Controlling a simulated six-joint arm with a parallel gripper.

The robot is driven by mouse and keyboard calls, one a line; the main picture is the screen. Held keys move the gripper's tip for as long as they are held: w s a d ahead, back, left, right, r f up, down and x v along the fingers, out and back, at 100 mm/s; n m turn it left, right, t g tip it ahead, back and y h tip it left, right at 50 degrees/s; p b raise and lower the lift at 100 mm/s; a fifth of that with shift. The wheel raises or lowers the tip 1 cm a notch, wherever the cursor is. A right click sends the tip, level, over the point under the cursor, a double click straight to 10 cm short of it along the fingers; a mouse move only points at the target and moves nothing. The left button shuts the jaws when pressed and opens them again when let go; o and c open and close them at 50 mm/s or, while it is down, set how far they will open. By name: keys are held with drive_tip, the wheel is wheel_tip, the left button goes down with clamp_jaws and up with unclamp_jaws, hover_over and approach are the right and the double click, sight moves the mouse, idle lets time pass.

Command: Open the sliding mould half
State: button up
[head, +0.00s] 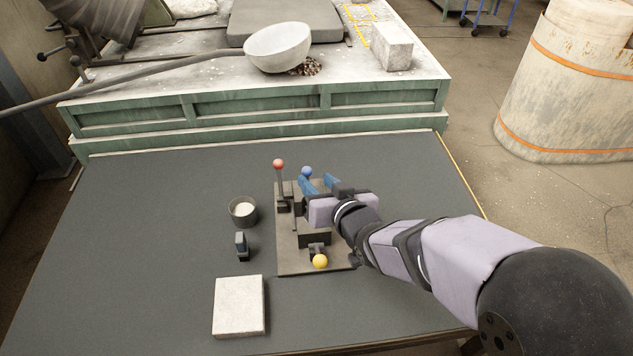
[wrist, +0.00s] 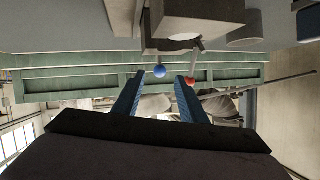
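A mould fixture on a brown base plate (head: 286,262) stands on the dark table. It has dark blocks (head: 315,239) and levers with a red knob (head: 278,163), a blue knob (head: 307,172) and a yellow knob (head: 320,261). My gripper (head: 316,184) is over the plate's right far part, open, with its blue fingers apart. In the wrist view my gripper (wrist: 158,84) has the blue knob (wrist: 160,71) in line with the gap between its fingers; the red knob (wrist: 190,82) shows by one fingertip. I cannot tell contact. My gripper and arm hide part of the mould.
Left of the plate stand a dark cup (head: 243,211) with white contents and a small dark upright piece (head: 241,246). A pale slab (head: 239,306) lies nearer. The table's left side (head: 130,240) is clear. A large ladle bowl (head: 278,47) rests on the platform behind.

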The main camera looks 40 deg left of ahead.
sight(308, 176)
drive_tip(key=shift+c, duration=0.4)
drive_tip(key=shift+w+a+r+n, duration=0.1)
drive_tip(key=shift+w+r+n, duration=0.05)
drive_tip(key=shift+w+n, duration=0.25)
drive_tip(key=shift+w+a+n+g+y+p, duration=0.1)
drive_tip(key=shift+w+n+g+y+p, duration=0.55)
drive_tip(key=shift+n, duration=0.25)
drive_tip(key=shift+w+f+n+g, duration=0.1)
drive_tip(key=shift+f+n+g, duration=0.1)
drive_tip(key=shift+n+g, duration=0.65)
drive_tip(key=shift+d+f+n+g+p, duration=0.35)
drive_tip(key=shift+d+f+n+g, duration=0.2)
drive_tip(key=shift+n, duration=0.3)
drive_tip(key=shift+a, duration=0.15)
drive_tip(key=shift+p+x, duration=1.1)
drive_tip(key=shift+x, duration=2.45)
